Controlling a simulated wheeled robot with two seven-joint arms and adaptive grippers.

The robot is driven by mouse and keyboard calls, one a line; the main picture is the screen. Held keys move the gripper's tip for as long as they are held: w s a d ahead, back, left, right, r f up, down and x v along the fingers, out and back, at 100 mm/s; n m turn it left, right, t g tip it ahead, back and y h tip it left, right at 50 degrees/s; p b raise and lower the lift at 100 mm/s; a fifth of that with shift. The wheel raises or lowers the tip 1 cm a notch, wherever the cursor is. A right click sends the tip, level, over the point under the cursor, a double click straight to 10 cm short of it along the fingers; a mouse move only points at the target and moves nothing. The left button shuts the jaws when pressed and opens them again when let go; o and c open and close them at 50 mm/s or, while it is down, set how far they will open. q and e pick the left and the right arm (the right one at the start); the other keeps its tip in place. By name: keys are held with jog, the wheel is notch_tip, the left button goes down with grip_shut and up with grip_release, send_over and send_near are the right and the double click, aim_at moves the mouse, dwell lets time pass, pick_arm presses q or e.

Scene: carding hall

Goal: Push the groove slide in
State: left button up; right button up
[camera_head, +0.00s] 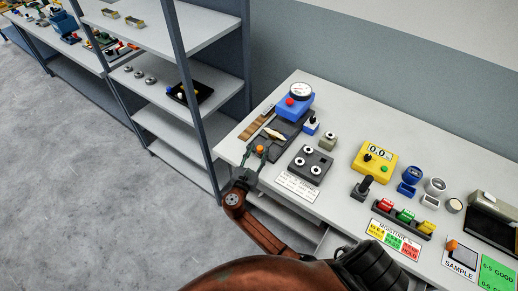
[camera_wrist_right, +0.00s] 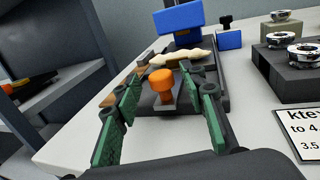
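The groove slide, a dark flat piece with an orange knob (camera_head: 260,149), is at the near end of a dark grooved base (camera_head: 291,127) on the table. In the right wrist view the orange knob (camera_wrist_right: 162,80) stands upright on its grey slide. A pale tuft of fibre (camera_wrist_right: 180,58) lies across the groove behind it. A blue block with a round dial (camera_head: 295,104) stands at the base's far end. My right gripper (camera_head: 256,157) is open, its green-padded fingers on either side of the knob, apparently not touching it. My left gripper is out of view.
A brown strip (camera_head: 257,123) lies left of the base. A shelf rack (camera_head: 185,65) stands close on the left.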

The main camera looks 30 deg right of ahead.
jog(key=shift+x, duration=0.85)
jog(key=c, duration=0.5)
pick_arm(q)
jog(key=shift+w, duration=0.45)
pick_arm(e)
grip_shut()
